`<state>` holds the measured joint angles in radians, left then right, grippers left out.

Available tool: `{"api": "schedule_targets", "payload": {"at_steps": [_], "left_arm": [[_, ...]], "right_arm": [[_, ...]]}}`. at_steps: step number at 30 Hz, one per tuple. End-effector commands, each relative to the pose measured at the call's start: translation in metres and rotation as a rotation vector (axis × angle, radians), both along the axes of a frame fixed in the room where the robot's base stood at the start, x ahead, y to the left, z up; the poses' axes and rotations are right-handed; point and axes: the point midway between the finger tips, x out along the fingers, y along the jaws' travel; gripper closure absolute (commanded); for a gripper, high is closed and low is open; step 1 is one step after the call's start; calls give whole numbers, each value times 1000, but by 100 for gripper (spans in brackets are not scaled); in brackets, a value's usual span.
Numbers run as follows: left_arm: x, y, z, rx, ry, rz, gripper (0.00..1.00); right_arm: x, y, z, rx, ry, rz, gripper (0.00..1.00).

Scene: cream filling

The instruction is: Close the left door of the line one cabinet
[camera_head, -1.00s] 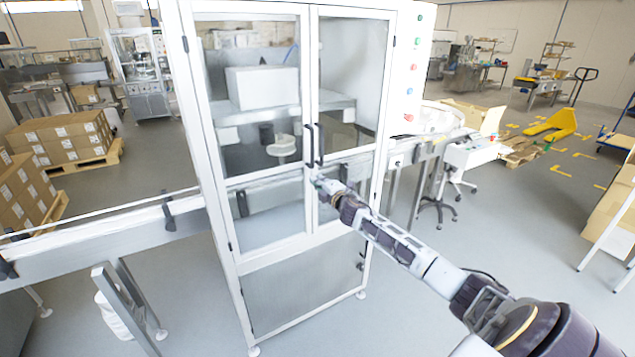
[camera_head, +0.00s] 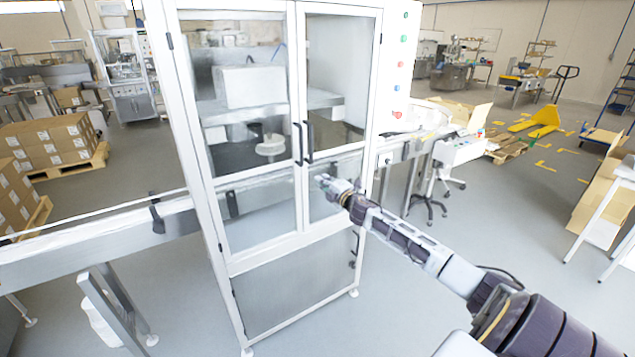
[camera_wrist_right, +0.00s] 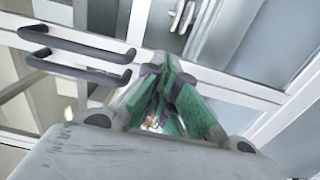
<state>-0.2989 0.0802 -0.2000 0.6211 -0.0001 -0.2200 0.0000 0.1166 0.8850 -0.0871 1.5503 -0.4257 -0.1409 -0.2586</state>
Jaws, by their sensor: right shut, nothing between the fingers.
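The white-framed glass cabinet (camera_head: 228,262) stands in the middle of the head view. Its left door (camera_head: 183,110) looks flush with the frame, in line with the right door (camera_head: 372,75). Two dark upright handles sit side by side at the middle seam, the left handle (camera_head: 298,144) and the right handle (camera_head: 309,142). My right gripper (camera_head: 322,180) is just below and right of the handles, in front of the right door. In the wrist view its green-padded fingers (camera_wrist_right: 165,120) are together and empty, with both handles (camera_wrist_right: 75,55) at the left. My left gripper is out of view.
A conveyor (camera_head: 110,238) runs into the cabinet from the left. Stacked boxes (camera_head: 48,143) stand on a pallet at left. The floor before the cabinet is clear.

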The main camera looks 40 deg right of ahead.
Motion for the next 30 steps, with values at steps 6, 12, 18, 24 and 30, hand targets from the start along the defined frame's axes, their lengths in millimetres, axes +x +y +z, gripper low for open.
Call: {"api": "schedule_targets", "payload": {"at_steps": [6, 12, 18, 24, 30], "left_arm": [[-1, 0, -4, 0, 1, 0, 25], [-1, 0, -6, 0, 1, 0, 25], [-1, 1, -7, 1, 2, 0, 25], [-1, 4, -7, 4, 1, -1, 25], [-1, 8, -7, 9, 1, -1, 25]], "right_arm": [[-13, -10, -1, -1, 1, 0, 100], [-24, -19, -1, 0, 1, 1, 100], [-30, -25, -1, 0, 1, 1, 100], [-32, -26, 0, 0, 0, 1, 100], [-32, -26, 0, 0, 0, 1, 100]]}}
